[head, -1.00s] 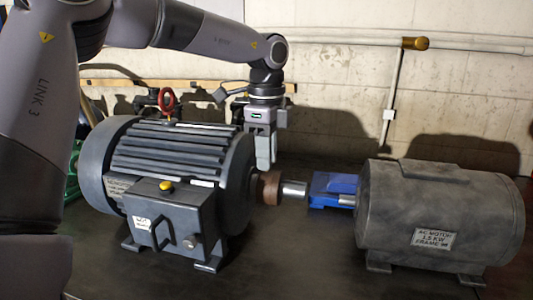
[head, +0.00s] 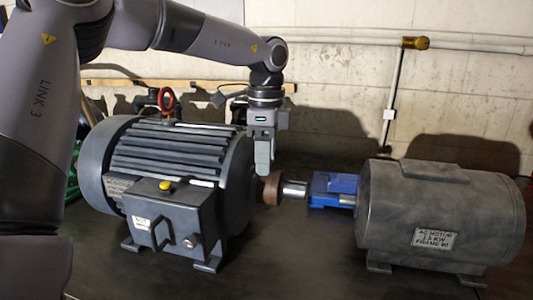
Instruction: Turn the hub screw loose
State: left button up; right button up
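A brown hub (head: 270,189) sits on the shaft end of the dark finned motor (head: 170,165) at the left. A bare metal shaft (head: 294,190) sticks out to its right. The hub screw cannot be made out at this size. My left gripper (head: 263,172) points straight down, with its fingertips just above and behind the hub's top. The fingers look close together, but any gap between them, or anything held, cannot be seen. My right gripper is not in view.
A grey motor (head: 440,215) stands at the right, with a blue block (head: 333,188) by its shaft. A pipe with a brass end (head: 414,43) is on the wall. The front middle of the table (head: 310,260) is clear.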

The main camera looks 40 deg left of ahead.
pick_arm(q)
jog(key=shift+r, duration=0.2)
jog(key=shift+r+p, duration=0.35)
jog(key=shift+r, duration=3.15)
